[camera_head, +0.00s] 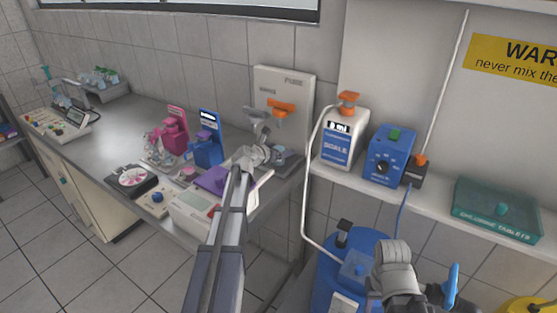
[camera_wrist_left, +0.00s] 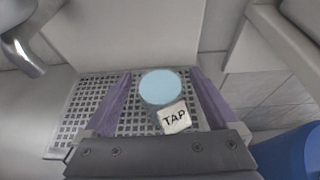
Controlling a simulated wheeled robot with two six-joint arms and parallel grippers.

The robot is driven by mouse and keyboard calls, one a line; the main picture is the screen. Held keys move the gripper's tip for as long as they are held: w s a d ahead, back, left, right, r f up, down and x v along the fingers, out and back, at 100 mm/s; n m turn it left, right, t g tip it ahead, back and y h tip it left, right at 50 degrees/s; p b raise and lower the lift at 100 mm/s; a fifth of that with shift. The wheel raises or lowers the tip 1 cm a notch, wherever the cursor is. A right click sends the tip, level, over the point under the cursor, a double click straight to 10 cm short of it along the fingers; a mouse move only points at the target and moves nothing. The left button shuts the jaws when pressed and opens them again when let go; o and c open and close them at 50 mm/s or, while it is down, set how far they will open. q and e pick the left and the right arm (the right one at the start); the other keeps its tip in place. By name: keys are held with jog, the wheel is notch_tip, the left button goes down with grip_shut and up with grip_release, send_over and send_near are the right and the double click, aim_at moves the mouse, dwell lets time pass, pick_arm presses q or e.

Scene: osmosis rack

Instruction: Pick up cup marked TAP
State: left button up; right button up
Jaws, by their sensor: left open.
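The cup marked TAP (camera_wrist_left: 160,88) shows in the left wrist view with a light blue round top and a white label reading TAP. It stands on a perforated metal drip tray (camera_wrist_left: 80,110). My left gripper (camera_wrist_left: 161,84) is open, with one purple finger on each side of the cup. A gap shows on both sides, so the fingers appear apart from it. In the head view my left arm reaches the PURE dispenser (camera_head: 295,92) on the counter; I cannot make out the cup there. My right gripper (camera_head: 425,293) is partly cut off at the bottom edge; its opening is unclear.
A metal spout (camera_wrist_left: 22,45) hangs left of the cup. On the counter (camera_head: 115,120) stand pink (camera_head: 174,133) and blue (camera_head: 208,143) devices and a purple item (camera_head: 212,180). A SCALE bottle (camera_head: 340,140) and a blue box (camera_head: 388,155) stand on the right shelf.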

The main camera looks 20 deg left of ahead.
pick_arm(q)
grip_shut()
dwell(0.6)
jog(key=shift+r, duration=0.2)
jog(key=shift+r+p, duration=0.4)
jog(key=shift+p, duration=0.15)
jog(key=shift+s+r, duration=0.1)
jog(key=shift+s, duration=0.15)
jog(key=s, duration=0.7)
jog(key=shift+s+a, duration=0.3)
jog(key=shift+a, duration=0.05)
notch_tip(320, 180, up, 14)
jog(key=p, duration=1.4)
